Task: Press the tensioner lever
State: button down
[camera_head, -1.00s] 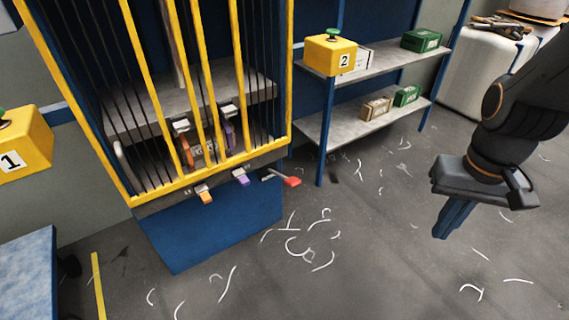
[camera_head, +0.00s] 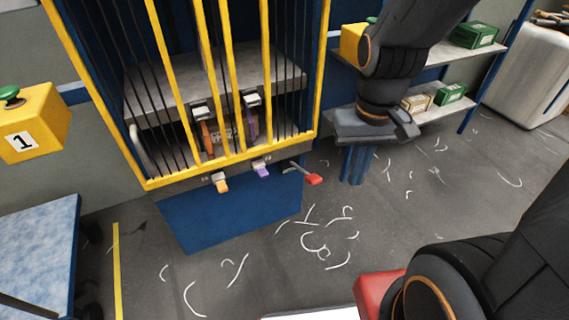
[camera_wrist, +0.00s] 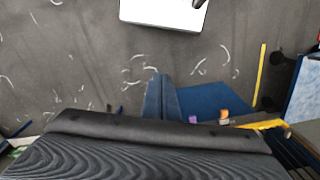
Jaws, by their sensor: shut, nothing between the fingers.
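A metal lever with a red end (camera_head: 314,179) sticks out at the lower right front of the yellow-barred loom cabinet (camera_head: 230,165); I take it for the tensioner lever. In the head view my gripper (camera_head: 352,182) points down with its blue fingers together and nothing between them. It appears just right of the red end, with a small gap in the picture; the depth between them is unclear. In the wrist view the fingers (camera_wrist: 161,78) are together over the floor. The red end does not show there.
An orange tab (camera_head: 221,183) and a purple tab (camera_head: 261,169) hang from the cabinet front left of the lever. A shelf (camera_head: 440,113) with boxes stands behind my gripper. A yellow box marked 1 (camera_head: 45,122) is at the left. White scraps (camera_head: 316,243) litter the floor.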

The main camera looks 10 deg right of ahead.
jog(key=shift+w+a, duration=0.25)
jog(key=shift+w, duration=0.15)
jog(key=w+f+n+b, duration=0.1)
jog(key=w+f, duration=0.3)
jog(key=w, duration=0.4)
jog(key=w+f+n+b, duration=0.1)
jog(key=w+f, duration=0.3)
jog(key=w, duration=0.5)
jog(key=w+a+f+n+t+b, duration=0.1)
jog(key=w+f, duration=0.4)
jog(key=w, duration=0.3)
jog(key=shift+w+n, duration=0.35)
jog(key=shift+n, duration=0.05)
jog(key=shift+a+f, duration=0.1)
